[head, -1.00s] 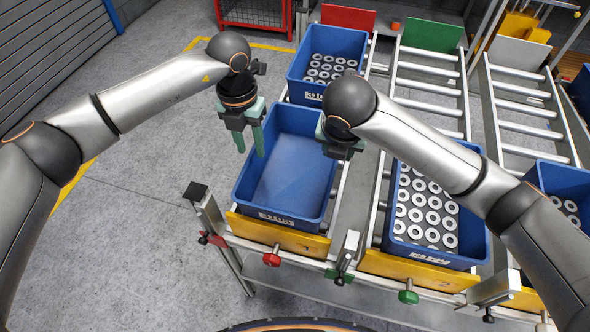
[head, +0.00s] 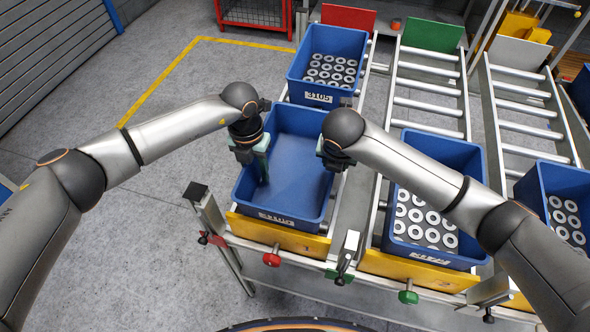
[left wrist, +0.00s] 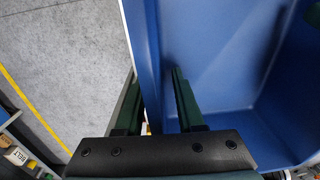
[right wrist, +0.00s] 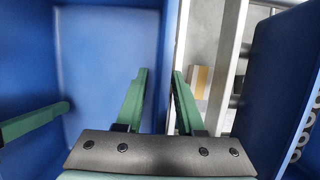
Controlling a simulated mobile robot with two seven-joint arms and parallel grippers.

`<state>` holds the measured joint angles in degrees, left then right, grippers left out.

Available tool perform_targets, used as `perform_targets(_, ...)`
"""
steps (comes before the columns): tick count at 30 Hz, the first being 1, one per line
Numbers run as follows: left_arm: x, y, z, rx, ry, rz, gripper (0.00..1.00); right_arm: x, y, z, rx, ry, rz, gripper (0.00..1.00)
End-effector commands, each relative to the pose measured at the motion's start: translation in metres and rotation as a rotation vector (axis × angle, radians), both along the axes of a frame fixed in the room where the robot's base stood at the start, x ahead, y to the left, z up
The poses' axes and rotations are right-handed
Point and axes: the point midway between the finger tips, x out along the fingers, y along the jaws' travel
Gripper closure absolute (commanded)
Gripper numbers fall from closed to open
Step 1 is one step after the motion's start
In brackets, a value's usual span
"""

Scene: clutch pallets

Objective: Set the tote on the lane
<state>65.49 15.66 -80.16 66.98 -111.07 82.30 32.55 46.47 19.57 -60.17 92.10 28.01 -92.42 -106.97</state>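The empty blue tote (head: 300,172) sits upright at the front end of the left lane, behind a yellow end plate (head: 278,236). My left gripper (head: 259,172) is at the tote's left wall. In the left wrist view its fingers (left wrist: 155,95) straddle that wall (left wrist: 147,50), one inside and one outside, with a gap showing. My right gripper (head: 335,160) is at the tote's right wall. In the right wrist view its fingers (right wrist: 160,95) stand apart, one on each side of the wall. The right fingertips are hidden in the head view.
A blue tote of metal rings (head: 328,60) stands right behind the empty one. Another ring tote (head: 430,255) stands on the middle lane, and one more (head: 560,180) on the right lane. A red panel (head: 348,18) marks the left lane's far end. Floor left of the rack is clear.

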Motion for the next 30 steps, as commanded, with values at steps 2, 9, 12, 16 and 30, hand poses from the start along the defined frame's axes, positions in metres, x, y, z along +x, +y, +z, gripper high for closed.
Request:
perform_targets(2,0.0,0.0,0.0002,0.0,0.0,0.0,0.73,0.0,0.0002,0.0003,0.001,0.0,0.0,0.73)
perform_targets(9,0.0,0.0,0.0004,0.0,0.0,0.0,1.0,0.0,0.0002,0.0005,0.001,0.0,0.0,1.0)
perform_targets(12,0.0,0.0001,0.0004,0.0,0.0,0.0,1.0,0.0,0.0002,0.0005,0.001,0.0,0.0,1.0)
perform_targets(16,0.0,0.0001,0.0004,0.0,0.0,0.001,1.0,0.0001,0.0001,0.0007,0.0,-0.001,0.0,1.0)
perform_targets(30,0.0001,0.0003,0.0005,0.0,0.0,0.001,1.0,0.0002,-0.0002,0.0007,0.0,-0.001,-0.001,1.0)
